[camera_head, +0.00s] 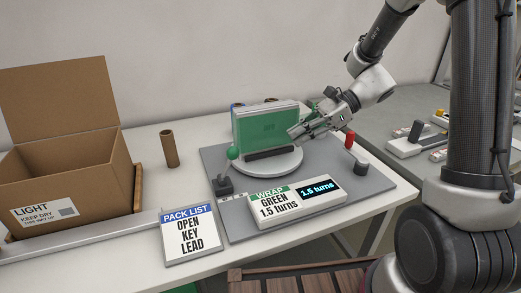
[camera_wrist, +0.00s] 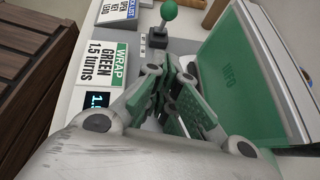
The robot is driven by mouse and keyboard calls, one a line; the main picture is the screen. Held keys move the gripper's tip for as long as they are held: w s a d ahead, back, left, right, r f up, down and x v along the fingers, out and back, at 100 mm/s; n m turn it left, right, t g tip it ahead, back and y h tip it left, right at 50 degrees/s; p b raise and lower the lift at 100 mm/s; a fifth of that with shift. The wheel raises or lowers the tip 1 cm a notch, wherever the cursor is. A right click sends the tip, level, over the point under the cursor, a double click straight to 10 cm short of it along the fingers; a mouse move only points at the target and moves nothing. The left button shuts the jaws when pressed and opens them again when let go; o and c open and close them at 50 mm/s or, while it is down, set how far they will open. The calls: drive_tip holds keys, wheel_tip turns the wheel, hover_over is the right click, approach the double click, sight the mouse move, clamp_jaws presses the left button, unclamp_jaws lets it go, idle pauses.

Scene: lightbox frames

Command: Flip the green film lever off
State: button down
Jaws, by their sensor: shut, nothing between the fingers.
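The green film lever (camera_head: 232,154) has a round green knob on a thin stem. It rises from a dark base (camera_head: 223,185) at the left front of the grey wrap station. In the wrist view the lever knob (camera_wrist: 169,10) is at the top, beyond my fingers. My gripper (camera_head: 294,133) is shut and empty, in front of the right part of the green-wrapped panel and apart from the lever. In the wrist view my gripper (camera_wrist: 178,95) points toward the lever's base. The wrapped panel (camera_head: 265,125) stands upright on a white round turntable (camera_head: 298,164).
A red-knobbed lever (camera_head: 350,138) stands at the station's right. The wrap sign (camera_head: 280,207) reads GREEN 1.5 turns, and its display (camera_head: 318,190) shows 1.5 turns. A pack list (camera_head: 190,235), brown tube (camera_head: 169,149) and open carton (camera_head: 85,185) are to the left.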

approach(228, 164)
wheel_tip(228, 164, down, 4)
drive_tip(key=d, duration=0.2)
drive_tip(key=a, duration=0.1)
drive_tip(key=a+r, duration=0.1)
drive_tip(key=a, duration=0.1)
drive_tip(key=shift+w+a, duration=0.2)
drive_tip(key=shift+w, duration=0.05)
drive_tip(key=shift+a+r, duration=0.1)
drive_tip(key=shift+a+r+h, duration=0.15)
drive_tip(key=shift+r+h, duration=0.05)
drive_tip(key=shift+h, duration=0.2)
